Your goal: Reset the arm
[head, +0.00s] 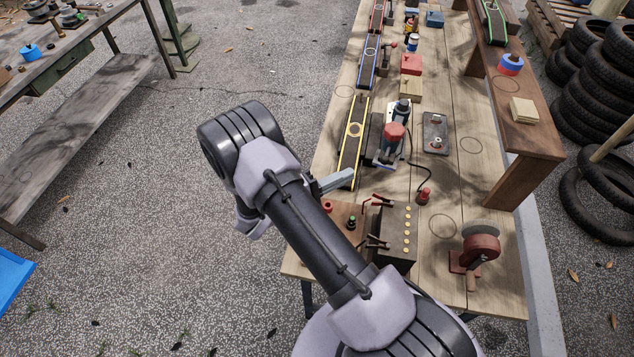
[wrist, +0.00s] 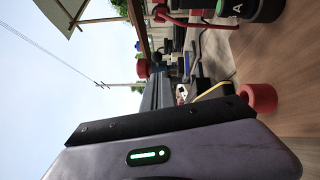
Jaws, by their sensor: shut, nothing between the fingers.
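My arm reaches up from the bottom of the head view and bends at a large dark joint left of the workbench (head: 425,265). My gripper (head: 346,179) shows only in part, as a grey piece beyond the arm, over the near left part of the bench. It is shut and holds nothing. In the wrist view a grey-purple casing with a green light fills the lower part, and the view is turned on its side. The fingertips are not clear there.
Near my gripper are a red-topped machine (head: 392,137), a dark box with yellow studs (head: 397,235) and a green button (head: 351,222). A red grinder-like tool (head: 480,247) stands at the near right. Tyres (head: 600,70) are stacked right. Open floor lies left.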

